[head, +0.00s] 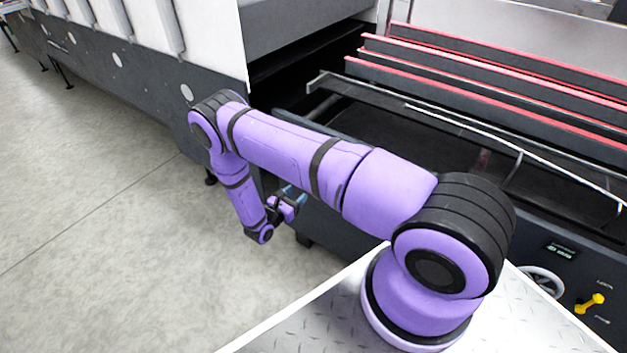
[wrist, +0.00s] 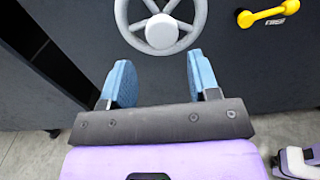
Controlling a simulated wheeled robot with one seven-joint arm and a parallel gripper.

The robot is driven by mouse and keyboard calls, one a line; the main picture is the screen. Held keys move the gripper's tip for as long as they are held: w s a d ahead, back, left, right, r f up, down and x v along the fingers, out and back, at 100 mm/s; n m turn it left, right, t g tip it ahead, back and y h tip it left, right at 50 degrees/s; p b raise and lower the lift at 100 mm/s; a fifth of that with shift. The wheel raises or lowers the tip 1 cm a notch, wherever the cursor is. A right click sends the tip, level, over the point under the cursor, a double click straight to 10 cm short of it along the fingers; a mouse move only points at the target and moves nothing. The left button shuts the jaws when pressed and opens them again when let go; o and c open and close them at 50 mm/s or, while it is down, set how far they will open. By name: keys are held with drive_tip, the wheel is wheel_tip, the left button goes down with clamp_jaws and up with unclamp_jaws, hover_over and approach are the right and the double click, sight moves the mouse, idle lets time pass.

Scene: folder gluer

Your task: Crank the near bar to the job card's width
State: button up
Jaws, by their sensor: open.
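My gripper (wrist: 158,72) is open, with two blue fingers apart and nothing between them. In the wrist view a grey spoked handwheel (wrist: 160,32) is just beyond the fingertips, its hub roughly centred between them and apart from them. In the head view my gripper (head: 290,198) hangs low beside the machine's front side, partly hidden by my arm. A grey handwheel (head: 543,281) and a small display (head: 561,250) are on the front panel at lower right. A dark bar (head: 400,105) runs along the machine's near side. I cannot make out a job card or read the display.
A yellow lever (wrist: 268,14) is right of the handwheel in the wrist view; a yellow lever (head: 590,303) also shows at lower right in the head view. Red-edged rails (head: 480,75) cross the machine. Open floor (head: 100,220) lies to the left.

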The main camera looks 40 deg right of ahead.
drive_tip(key=x, duration=1)
drive_tip(key=shift+w+d+f, duration=0.1)
drive_tip(key=shift+d+f, duration=0.2)
drive_tip(key=shift+f, duration=0.1)
drive_tip(key=shift+c, duration=0.3)
drive_tip(key=c, duration=0.9)
drive_tip(key=shift+a, duration=0.1)
